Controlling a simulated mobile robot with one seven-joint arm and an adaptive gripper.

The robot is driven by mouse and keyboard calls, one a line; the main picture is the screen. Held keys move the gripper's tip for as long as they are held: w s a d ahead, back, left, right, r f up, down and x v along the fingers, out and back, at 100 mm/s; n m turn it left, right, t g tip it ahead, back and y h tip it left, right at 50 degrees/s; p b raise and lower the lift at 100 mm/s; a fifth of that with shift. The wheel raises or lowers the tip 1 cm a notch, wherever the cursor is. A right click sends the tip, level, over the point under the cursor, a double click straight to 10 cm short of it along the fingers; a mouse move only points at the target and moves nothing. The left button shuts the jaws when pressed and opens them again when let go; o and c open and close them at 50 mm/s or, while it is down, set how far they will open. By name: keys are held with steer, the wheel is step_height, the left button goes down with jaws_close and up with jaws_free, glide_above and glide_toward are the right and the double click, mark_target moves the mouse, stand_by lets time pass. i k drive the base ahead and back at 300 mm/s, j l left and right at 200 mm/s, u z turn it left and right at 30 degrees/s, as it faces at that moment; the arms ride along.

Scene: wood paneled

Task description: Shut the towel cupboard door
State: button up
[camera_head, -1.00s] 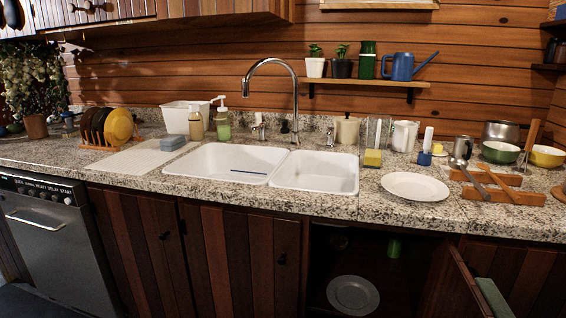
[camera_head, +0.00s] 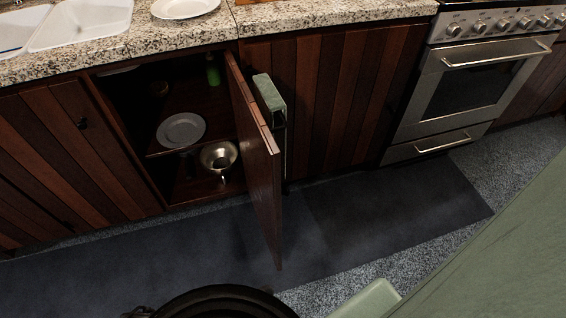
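The towel cupboard door (camera_head: 258,160) is dark wood and stands wide open, swung out from the right side of its opening and seen nearly edge-on. A green towel (camera_head: 271,98) hangs on the door's right-hand, outer face. The open cupboard (camera_head: 150,105) shows left of the door. Inside are a grey plate (camera_head: 181,131), a metal pot or bowl (camera_head: 219,156) and a green item (camera_head: 212,70). My gripper is not in view, so its place relative to the door cannot be told.
The granite counter (camera_head: 210,32) runs above. Closed wood panels (camera_head: 345,95) and a steel oven (camera_head: 465,85) stand right of the door. A dark mat (camera_head: 350,222) lies on clear floor in front. Green parts, likely mine, fill the lower right.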

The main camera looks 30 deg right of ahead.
mark_target(261, 154)
steer(key=k+l, duration=0.15)
steer(key=l, duration=0.25)
steer(key=k+l, duration=0.1)
steer(key=l, duration=0.35)
steer(key=k+l, duration=0.15)
steer(key=l, duration=0.25)
steer(key=l+u, duration=0.15)
steer(key=l, duration=1.65)
steer(key=i+j, duration=0.1)
steer(key=j, duration=0.45)
